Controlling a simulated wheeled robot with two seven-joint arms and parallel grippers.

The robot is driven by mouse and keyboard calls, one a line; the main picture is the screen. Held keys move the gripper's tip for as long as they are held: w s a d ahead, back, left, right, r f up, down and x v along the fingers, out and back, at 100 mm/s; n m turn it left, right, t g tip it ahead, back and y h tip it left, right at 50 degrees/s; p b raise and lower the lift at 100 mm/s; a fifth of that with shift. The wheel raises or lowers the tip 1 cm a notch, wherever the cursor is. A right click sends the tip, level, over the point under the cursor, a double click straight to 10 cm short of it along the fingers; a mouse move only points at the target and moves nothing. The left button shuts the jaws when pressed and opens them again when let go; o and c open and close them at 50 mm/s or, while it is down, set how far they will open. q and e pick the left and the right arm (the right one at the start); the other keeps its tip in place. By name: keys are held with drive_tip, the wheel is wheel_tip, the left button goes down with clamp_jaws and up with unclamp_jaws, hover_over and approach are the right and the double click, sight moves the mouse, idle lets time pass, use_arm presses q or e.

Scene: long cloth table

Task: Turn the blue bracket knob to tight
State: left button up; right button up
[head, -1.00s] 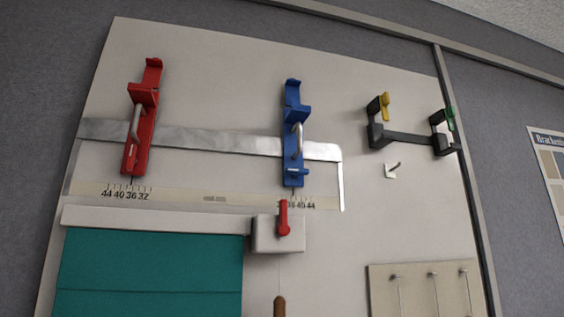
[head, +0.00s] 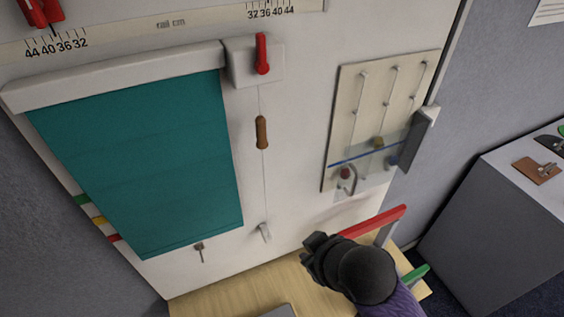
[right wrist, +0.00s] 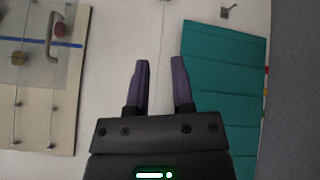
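The blue bracket and its knob are not in either current view. Only the bottom of the red bracket (head: 40,12) shows at the top left of the head view. The rail scale (head: 170,24) runs along the top edge. My right gripper (head: 312,250) is at the lower middle of the head view, low in front of the board. In the right wrist view its two fingers (right wrist: 160,65) are apart with nothing between them. My left gripper is not in view.
A teal blind (head: 140,160) hangs on the board beside a white box with a red lever (head: 262,55) and a corded wooden handle (head: 262,132). A panel with rods (head: 350,80) is at the right. A wooden table (head: 225,292) and grey cabinet (head: 480,215) are below.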

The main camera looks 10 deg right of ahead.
drive_tip(key=w+a+r+n+t+y, duration=0.1)
drive_tip(key=w+a+r+n+t, duration=0.2)
drive_tip(key=r, duration=0.7)
drive_tip(key=w+r+n+t+y, duration=0.1)
drive_tip(key=w+r+n+t, duration=0.3)
drive_tip(key=r, duration=0.7)
drive_tip(key=w+d+r+n+t, duration=0.15)
drive_tip(key=r+n, duration=0.25)
drive_tip(key=r, duration=0.4)
drive_tip(key=w+d+r+n+t, duration=0.15)
drive_tip(key=r+n, duration=0.25)
drive_tip(key=r, duration=0.4)
drive_tip(key=w+p, duration=0.1)
drive_tip(key=w, duration=0.1)
drive_tip(key=w+a+p, duration=0.1)
drive_tip(key=w, duration=0.2)
drive_tip(key=w+p, duration=0.2)
drive_tip(key=w, duration=0.1)
drive_tip(key=shift+w+a, duration=0.2)
drive_tip(key=shift+w+f, duration=0.1)
drive_tip(key=shift+w, duration=0.15)
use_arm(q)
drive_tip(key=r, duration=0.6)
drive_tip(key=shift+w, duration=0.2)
use_arm(e)
clamp_jaws()
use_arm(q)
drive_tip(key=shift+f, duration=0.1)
